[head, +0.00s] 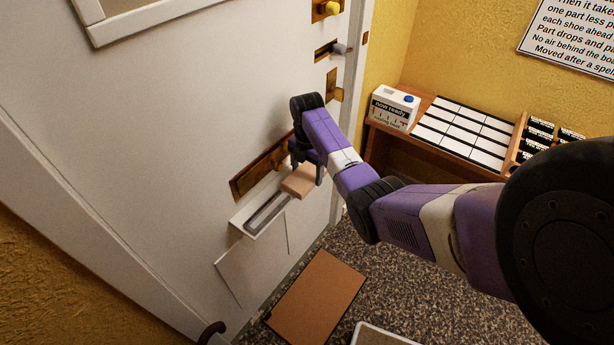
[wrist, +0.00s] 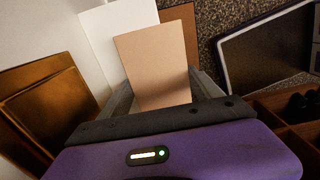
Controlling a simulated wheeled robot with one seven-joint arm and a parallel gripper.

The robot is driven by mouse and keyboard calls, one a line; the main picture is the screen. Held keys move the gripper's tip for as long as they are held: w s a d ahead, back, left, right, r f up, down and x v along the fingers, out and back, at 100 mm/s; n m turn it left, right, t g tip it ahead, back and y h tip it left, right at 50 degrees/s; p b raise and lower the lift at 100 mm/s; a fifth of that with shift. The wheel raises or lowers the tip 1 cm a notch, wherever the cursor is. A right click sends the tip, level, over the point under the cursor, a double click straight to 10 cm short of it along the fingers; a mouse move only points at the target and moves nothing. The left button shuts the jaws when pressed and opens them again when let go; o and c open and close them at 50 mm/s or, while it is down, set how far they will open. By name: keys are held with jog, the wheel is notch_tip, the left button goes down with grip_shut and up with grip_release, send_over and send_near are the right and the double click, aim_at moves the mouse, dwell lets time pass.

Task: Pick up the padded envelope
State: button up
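The padded envelope (head: 300,181) is a flat tan piece at the white door, by the right end of the brass letter slot (head: 250,182). My gripper (head: 306,168) is at the envelope, with its fingers spread to either side. In the wrist view the envelope (wrist: 157,62) lies between the two fingers (wrist: 165,88) and reaches out past their tips. The fingers are close to its side edges. I cannot tell whether they press on it. Its near end is hidden behind the gripper body.
A white holder (head: 262,214) and a pale sheet (head: 252,262) are on the door below the slot. A brown mat (head: 316,297) lies on the speckled floor. A wooden shelf (head: 383,137) with a white box (head: 393,108) and cards stands at right. Door hardware (head: 328,48) is above.

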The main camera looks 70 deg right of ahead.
jog(key=c, duration=0.7)
jog(key=shift+r, duration=0.1)
